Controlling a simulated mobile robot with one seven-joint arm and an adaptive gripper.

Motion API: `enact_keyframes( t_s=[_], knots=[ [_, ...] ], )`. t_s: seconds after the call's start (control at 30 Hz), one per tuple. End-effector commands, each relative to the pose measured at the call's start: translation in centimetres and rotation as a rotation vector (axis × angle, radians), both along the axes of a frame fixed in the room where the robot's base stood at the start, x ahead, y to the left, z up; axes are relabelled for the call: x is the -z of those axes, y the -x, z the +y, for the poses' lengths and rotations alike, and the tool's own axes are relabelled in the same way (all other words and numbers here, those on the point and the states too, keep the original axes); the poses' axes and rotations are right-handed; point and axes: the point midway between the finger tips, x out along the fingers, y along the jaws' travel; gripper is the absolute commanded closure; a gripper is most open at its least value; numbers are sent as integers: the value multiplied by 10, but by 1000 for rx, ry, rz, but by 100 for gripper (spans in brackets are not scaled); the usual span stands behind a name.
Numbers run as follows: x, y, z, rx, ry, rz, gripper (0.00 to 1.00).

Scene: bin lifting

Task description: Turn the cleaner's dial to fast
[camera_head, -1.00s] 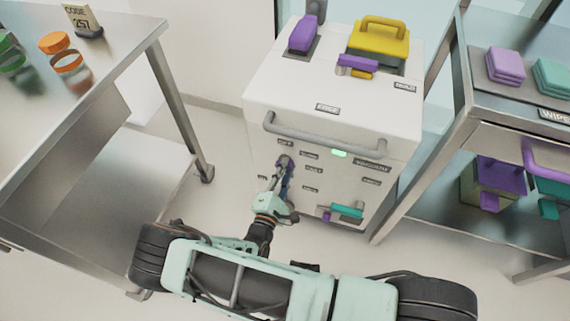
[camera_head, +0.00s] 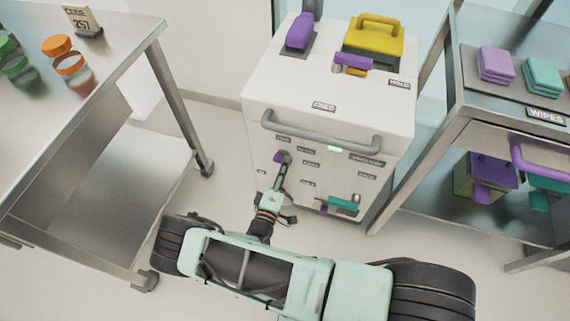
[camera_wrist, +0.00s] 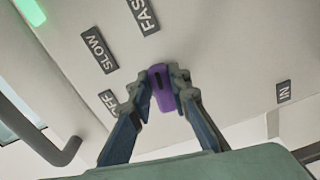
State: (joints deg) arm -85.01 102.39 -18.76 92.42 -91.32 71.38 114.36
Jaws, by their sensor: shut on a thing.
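The cleaner (camera_head: 335,100) is a white cabinet with a front handle, a lit green light and small labels. Its purple dial (camera_wrist: 161,88) sits on the front panel, and it also shows in the head view (camera_head: 279,157). My gripper (camera_wrist: 164,92) is shut on the dial, one fingertip on each side. In the wrist view the dial's long side lines up roughly with the FAST label (camera_wrist: 143,15). The SLOW label (camera_wrist: 99,50) and a partly hidden label reading "FF" (camera_wrist: 107,100) lie to its left. Which end of the dial is its pointer is unclear.
A teal lever (camera_head: 344,205) sits low on the cleaner's front. The front handle (camera_head: 320,136) runs above the dial. A metal table (camera_head: 110,75) stands left, and a metal cart (camera_head: 480,110) stands right. Floor shows between table and cleaner.

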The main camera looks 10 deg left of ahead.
Motion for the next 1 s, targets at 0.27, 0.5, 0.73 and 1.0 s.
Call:
enact_keyframes(
  t_s=[0.27,0.5,0.73,1.0],
  knots=[
    [1,1,0,0,-31,0,100],
    [2,1,1,0,-31,0,100],
    [1,1,1,0,-30,0,65],
    [0,0,0,0,-29,-2,65]
  ],
)
